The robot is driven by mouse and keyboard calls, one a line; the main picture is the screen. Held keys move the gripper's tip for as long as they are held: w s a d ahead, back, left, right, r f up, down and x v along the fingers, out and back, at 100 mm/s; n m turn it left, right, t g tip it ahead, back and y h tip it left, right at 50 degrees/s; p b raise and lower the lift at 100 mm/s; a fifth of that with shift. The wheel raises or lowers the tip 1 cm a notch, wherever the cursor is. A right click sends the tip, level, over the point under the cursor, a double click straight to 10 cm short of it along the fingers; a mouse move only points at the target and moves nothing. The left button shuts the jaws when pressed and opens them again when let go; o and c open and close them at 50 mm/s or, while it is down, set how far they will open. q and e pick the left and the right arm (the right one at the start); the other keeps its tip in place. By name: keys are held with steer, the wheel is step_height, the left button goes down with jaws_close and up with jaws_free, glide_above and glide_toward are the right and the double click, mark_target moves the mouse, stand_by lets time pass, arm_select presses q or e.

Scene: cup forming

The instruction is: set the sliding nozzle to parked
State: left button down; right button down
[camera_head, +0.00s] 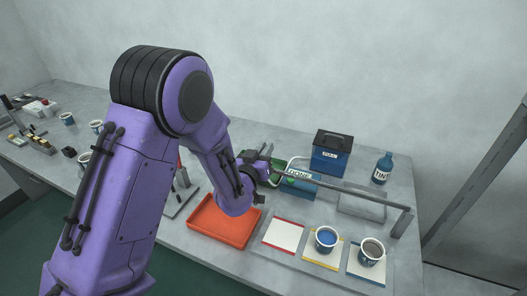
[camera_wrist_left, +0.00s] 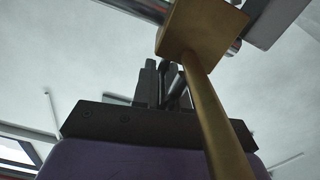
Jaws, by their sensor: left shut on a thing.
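The sliding nozzle (camera_wrist_left: 198,32) shows in the left wrist view as a brass block with a brass rod, sitting at a metal rail. In the head view the rail (camera_head: 345,187) runs above the table to a post at the right. My left gripper (camera_head: 262,167) is at the rail's left end, and my arm hides most of the nozzle there. In the wrist view its dark fingers (camera_wrist_left: 165,85) are close together behind the brass rod. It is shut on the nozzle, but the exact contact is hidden. My right gripper is out of view.
Below the rail are an empty red-edged mat (camera_head: 284,235), a cup with blue contents (camera_head: 326,240) and a grey-filled cup (camera_head: 372,252). A red tray (camera_head: 222,238), a "DONE" box (camera_head: 298,185), a dark lidded box (camera_head: 331,152) and a tint bottle (camera_head: 382,168) stand nearby.

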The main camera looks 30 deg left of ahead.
arm_select(q)
steer(key=shift+a+r, duration=0.1)
steer(key=shift+a, duration=0.05)
steer(key=c, duration=1.2)
jaws_free()
steer(key=shift+o, duration=0.2)
steer(key=shift+a, duration=0.2)
steer(key=shift+s, duration=0.1)
steer(key=shift+s+d, duration=0.15)
steer(key=shift+s, duration=0.05)
steer(key=s, duration=0.3)
steer(key=s+d+p, duration=0.1)
steer(key=s, duration=0.2)
steer(key=s+p, duration=0.1)
steer(key=s, duration=0.2)
steer(key=shift+d+r, duration=0.15)
steer(key=shift+r, duration=0.1)
steer(key=shift+s+f+p, duration=0.3)
steer(key=shift+s+p, duration=0.1)
steer(key=shift+s, duration=0.1)
